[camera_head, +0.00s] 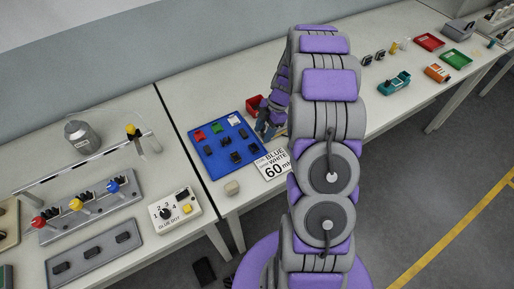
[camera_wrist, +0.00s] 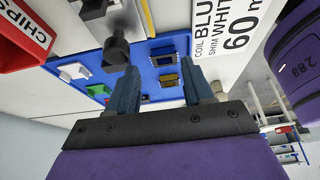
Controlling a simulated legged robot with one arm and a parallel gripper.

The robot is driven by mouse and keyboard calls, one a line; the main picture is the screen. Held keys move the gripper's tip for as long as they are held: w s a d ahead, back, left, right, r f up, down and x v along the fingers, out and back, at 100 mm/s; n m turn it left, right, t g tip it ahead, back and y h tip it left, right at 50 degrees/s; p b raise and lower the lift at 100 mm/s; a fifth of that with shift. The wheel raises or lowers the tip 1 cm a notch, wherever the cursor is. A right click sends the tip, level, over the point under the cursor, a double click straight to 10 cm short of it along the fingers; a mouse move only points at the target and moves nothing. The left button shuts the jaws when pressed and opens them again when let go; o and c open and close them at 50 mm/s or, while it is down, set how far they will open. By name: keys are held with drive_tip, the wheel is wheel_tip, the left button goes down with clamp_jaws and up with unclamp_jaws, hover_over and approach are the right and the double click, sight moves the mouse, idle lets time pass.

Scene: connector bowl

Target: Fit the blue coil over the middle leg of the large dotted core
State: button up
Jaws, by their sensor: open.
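My gripper (camera_wrist: 160,88) is open in the wrist view, with two blue-grey fingers apart and nothing held between them. In the head view my gripper (camera_head: 267,127) hangs at the right edge of a blue board (camera_head: 205,157). Beyond the fingers in the wrist view are two small dark parts with gold-coloured edges (camera_wrist: 162,60) on the board. A dark part with a round post (camera_wrist: 117,48) stands near the left finger. I cannot tell which part is the blue coil or the large dotted core; no dots are readable.
A sign (camera_head: 274,164) reading coil blue, shim white lies right of the board. A red chips bin (camera_wrist: 22,35) is close by on the left in the wrist view. A control box (camera_head: 174,210) and lever panel (camera_head: 88,208) stand on the left table.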

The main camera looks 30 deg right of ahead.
sight(256, 146)
drive_tip(key=shift+a+f, duration=0.15)
drive_tip(key=shift+a, duration=0.25)
drive_tip(key=a+f, duration=0.1)
drive_tip(key=a+f+b, duration=0.1)
drive_tip(key=a+f, duration=0.1)
drive_tip(key=shift+s+a+f, duration=0.25)
drive_tip(key=shift+f, duration=0.15)
drive_tip(key=shift+d+f, duration=0.15)
drive_tip(key=shift+f, duration=0.15)
drive_tip(key=shift+d+f, duration=0.1)
drive_tip(key=shift+d, duration=0.45)
drive_tip(key=shift+a, duration=0.3)
drive_tip(key=c, duration=0.6)
drive_tip(key=shift+c, duration=1)
